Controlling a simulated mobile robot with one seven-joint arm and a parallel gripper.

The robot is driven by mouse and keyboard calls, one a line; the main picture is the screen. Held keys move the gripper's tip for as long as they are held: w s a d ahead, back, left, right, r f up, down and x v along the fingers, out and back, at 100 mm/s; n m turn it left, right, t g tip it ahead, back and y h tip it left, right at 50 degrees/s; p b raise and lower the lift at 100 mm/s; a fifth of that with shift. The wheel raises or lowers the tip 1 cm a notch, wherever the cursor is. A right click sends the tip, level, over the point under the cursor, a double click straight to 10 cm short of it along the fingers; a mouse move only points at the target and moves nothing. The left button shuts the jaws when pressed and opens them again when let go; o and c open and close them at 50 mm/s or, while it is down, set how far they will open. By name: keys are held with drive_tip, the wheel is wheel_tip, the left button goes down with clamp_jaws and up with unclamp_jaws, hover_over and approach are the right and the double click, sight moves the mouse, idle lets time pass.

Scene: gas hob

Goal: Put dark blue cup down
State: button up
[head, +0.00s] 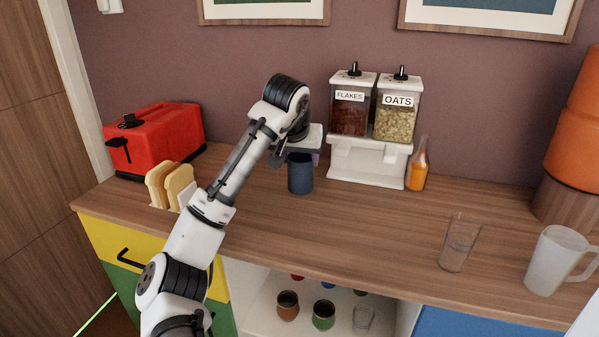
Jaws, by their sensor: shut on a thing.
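The dark blue cup (300,176) is upright in the middle of the head view, in front of the back wall and left of the cereal dispenser. My gripper (302,156) is at the cup's top rim and is shut on it. The fingers are mostly hidden behind my arm and the cup. The cup's base appears at or just above the wooden counter (340,228); I cannot tell whether it touches.
A white dispenser (366,165) with flakes and oats stands right of the cup, beside an orange bottle (417,170). A red toaster (155,140) and bread slices (170,187) are left. A clear glass (459,243) and pitcher (555,262) stand right. The counter's middle front is clear.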

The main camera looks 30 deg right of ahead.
sight(301, 173)
drive_tip(key=shift+f, duration=2.05)
drive_tip(key=shift+f, duration=0.15)
drive_tip(key=o, duration=1.4)
drive_tip(key=shift+c, duration=0.2)
